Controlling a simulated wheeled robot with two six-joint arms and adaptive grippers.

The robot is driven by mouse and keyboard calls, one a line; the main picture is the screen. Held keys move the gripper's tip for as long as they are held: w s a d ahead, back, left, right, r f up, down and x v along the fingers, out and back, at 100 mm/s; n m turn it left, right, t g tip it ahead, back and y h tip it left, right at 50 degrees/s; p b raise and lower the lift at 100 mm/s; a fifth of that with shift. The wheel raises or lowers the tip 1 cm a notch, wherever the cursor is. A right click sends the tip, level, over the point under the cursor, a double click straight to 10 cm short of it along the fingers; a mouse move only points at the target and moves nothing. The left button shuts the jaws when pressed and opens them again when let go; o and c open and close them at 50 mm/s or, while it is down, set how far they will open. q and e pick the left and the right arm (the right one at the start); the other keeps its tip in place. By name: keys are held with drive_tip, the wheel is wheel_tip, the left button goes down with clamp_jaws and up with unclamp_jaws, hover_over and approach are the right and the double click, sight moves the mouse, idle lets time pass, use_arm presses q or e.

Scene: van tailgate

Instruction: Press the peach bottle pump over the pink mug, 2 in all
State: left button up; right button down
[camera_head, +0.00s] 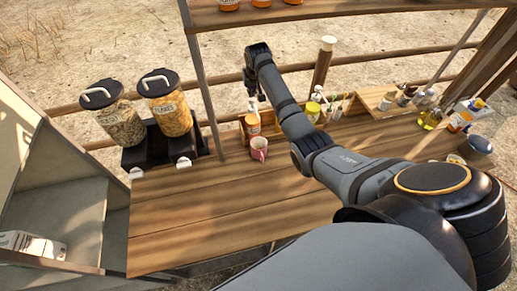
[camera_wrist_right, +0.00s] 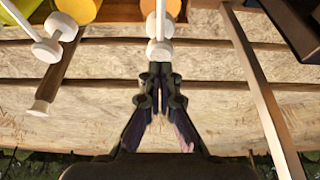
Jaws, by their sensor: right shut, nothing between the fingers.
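The peach bottle (camera_head: 253,124) stands at the back of the wooden counter, with the pink mug (camera_head: 259,149) just in front of it. My right gripper (camera_head: 257,97) points down above the bottle, fingers shut with nothing between them. In the wrist view the white pump head (camera_wrist_right: 159,49) lies just beyond the closed fingertips (camera_wrist_right: 157,92); I cannot tell whether they touch. Part of the peach bottle (camera_wrist_right: 161,8) shows at the top edge there. The mug is not recognisable in the wrist view. My left gripper is out of view.
Two dispensers (camera_head: 167,108) with dark lids stand to the left. A yellow-green bottle (camera_head: 312,111) and a box of utensils stand right of the peach bottle; the yellow one's white pump (camera_wrist_right: 48,48) shows in the wrist view. The counter's front left (camera_head: 190,220) is clear.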

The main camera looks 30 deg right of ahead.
idle(0.5)
drive_tip(key=shift+f+b, duration=0.5)
drive_tip(key=shift+f, duration=0.95)
drive_tip(key=shift+s, duration=0.1)
drive_tip(key=shift+r+p, duration=0.5)
drive_tip(key=shift+r, duration=0.95)
wheel_tip(320, 180, up, 6)
drive_tip(key=shift+r, duration=0.15)
